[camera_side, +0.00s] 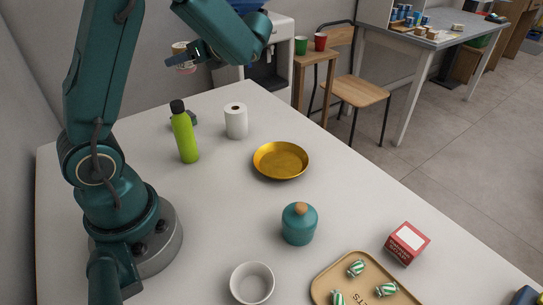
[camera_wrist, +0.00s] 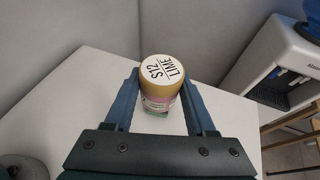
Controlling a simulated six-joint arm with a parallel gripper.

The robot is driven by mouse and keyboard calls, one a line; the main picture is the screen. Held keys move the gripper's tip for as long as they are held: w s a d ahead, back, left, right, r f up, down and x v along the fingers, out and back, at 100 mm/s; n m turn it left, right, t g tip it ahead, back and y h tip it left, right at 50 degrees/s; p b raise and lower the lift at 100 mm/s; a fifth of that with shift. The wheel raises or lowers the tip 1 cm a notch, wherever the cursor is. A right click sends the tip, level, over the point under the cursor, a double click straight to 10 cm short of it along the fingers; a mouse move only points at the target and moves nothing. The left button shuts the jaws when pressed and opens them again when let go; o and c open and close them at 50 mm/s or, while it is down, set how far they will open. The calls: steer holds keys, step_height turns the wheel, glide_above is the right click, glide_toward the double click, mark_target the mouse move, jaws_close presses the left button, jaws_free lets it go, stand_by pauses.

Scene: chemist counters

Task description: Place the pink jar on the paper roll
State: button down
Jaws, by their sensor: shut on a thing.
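My gripper (camera_side: 181,60) is raised high at the back left, above the far end of the counter. It is shut on the pink jar (camera_side: 184,68), which is small and partly covered by the fingers in the side view. In the wrist view the jar (camera_wrist: 160,87) sits between the two blue fingers (camera_wrist: 161,100), its tan lid with a white label reading "S12 LIME" facing the camera. Its pinkish body shows below the lid. The white paper roll (camera_side: 236,122) stands upright on the counter, below and to the right of my gripper. It is not visible in the wrist view.
A lime-green bottle (camera_side: 185,135) stands close left of the roll, with a small dark object (camera_side: 190,119) behind it. A gold dish (camera_side: 281,160) lies to the front right. A teal lidded pot (camera_side: 299,224), white bowl (camera_side: 252,284), red box (camera_side: 407,244) and tan tray (camera_side: 340,268) are nearer.

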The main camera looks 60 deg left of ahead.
glide_above(236, 108)
step_height(236, 108, down, 6)
steer(key=shift+s+r, duration=0.1)
steer(key=shift+f, duration=2.05)
steer(key=shift+f, duration=0.1)
steer(key=shift+c, duration=1.1)
jaws_free()
